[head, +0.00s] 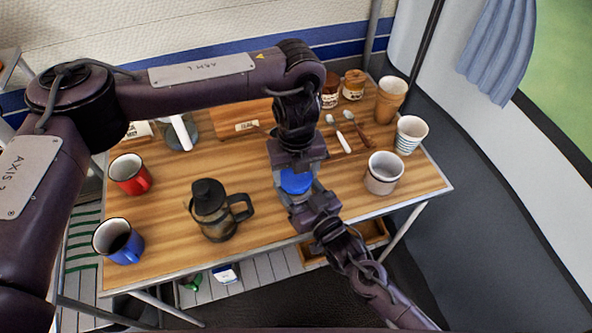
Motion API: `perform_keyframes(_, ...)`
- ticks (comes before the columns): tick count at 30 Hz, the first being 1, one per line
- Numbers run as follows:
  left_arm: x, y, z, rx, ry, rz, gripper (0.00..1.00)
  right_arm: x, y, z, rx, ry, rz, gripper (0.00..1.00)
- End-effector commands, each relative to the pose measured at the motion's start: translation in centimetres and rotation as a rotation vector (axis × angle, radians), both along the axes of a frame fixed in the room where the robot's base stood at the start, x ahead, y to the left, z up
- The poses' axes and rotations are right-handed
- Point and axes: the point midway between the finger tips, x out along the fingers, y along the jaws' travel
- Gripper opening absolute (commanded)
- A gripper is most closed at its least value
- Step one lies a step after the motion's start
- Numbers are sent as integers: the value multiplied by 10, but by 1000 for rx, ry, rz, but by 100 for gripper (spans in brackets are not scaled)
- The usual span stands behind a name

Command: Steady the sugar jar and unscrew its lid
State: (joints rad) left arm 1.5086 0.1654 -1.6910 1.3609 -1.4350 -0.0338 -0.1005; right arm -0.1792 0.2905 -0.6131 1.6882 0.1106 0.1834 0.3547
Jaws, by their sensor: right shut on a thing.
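The sugar jar (283,193) stands near the front edge of the table, right of the coffee press. Its blue lid (296,182) is on top, and most of the jar is hidden by my grippers. My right gripper (303,207) comes in from the lower right and is shut on the jar body at its front side. My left gripper (297,165) points down from above, directly over the blue lid. Its fingertips are hard to make out against the lid, so I cannot tell whether they touch it.
The coffee press (217,213) stands left of the jar. A red mug (130,175) and blue mug (118,241) are at the left edge. Spoons (340,136) lie behind.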

Motion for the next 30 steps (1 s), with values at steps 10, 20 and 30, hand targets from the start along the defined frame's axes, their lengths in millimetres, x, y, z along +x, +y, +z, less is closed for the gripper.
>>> perform_keyframes(10,0,0,0,0,0,-2,88,0,0,-1,0,1,0,2)
perform_keyframes(20,1,0,30,0,-4,-3,88,0,0,-1,0,2,0,2)
perform_keyframes(30,1,0,49,0,-1,-63,84,0,0,-1,0,2,0,2)
